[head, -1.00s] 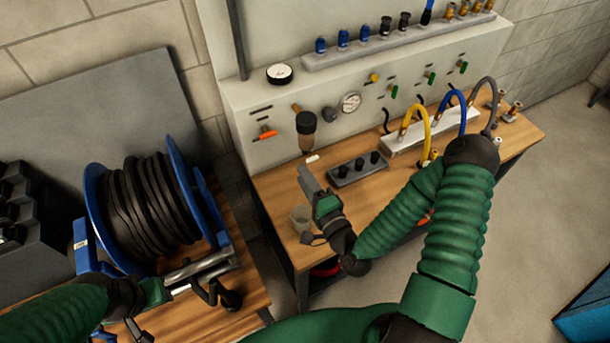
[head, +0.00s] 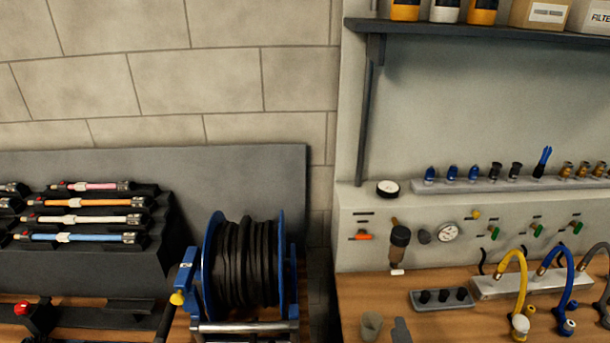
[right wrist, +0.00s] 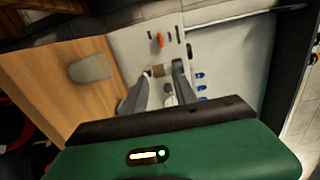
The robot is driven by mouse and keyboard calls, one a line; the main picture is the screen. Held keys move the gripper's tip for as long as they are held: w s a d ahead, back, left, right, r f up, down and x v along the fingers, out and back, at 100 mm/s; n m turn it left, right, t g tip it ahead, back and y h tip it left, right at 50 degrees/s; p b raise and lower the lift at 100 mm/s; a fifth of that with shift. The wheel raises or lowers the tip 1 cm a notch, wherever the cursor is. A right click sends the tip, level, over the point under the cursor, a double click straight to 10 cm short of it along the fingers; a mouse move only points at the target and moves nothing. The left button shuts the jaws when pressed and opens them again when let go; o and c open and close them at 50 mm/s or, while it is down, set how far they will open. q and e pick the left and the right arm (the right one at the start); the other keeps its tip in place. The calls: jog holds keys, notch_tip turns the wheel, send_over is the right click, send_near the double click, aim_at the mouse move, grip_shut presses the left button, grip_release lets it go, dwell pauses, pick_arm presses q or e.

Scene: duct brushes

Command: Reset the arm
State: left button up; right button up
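My right gripper (right wrist: 158,85) shows in the right wrist view with its two grey fingers apart and nothing between them. It points towards the grey control panel (right wrist: 205,60), above the wooden bench (right wrist: 50,75). In the head view only a grey tip of the right gripper (head: 401,331) shows at the bottom edge, just right of a translucent cup (head: 371,325). The rest of the right arm is below the picture. My left gripper is not in the head view.
A blue hose reel (head: 245,265) stands left of the panel. A rack of coloured brushes (head: 85,225) is further left. A shelf (head: 480,32) is above.

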jog(key=s+a+f+n+g+y, duration=0.3)
jog(key=a+f+n+g, duration=0.1)
jog(key=f+n+g, duration=0.6)
jog(key=s+d+r+n+g+h, duration=0.1)
jog(key=s+r+n+g+h, duration=0.2)
jog(key=s, duration=0.9)
notch_tip(320, 180, up, 6)
jog(key=n+g, duration=0.2)
jog(key=n, duration=0.2)
jog(key=shift+d+n+h+b, duration=0.3)
jog(key=shift+d+n, duration=0.05)
jog(key=shift+n, duration=0.05)
jog(key=shift+a, duration=0.2)
jog(key=shift+d, duration=0.1)
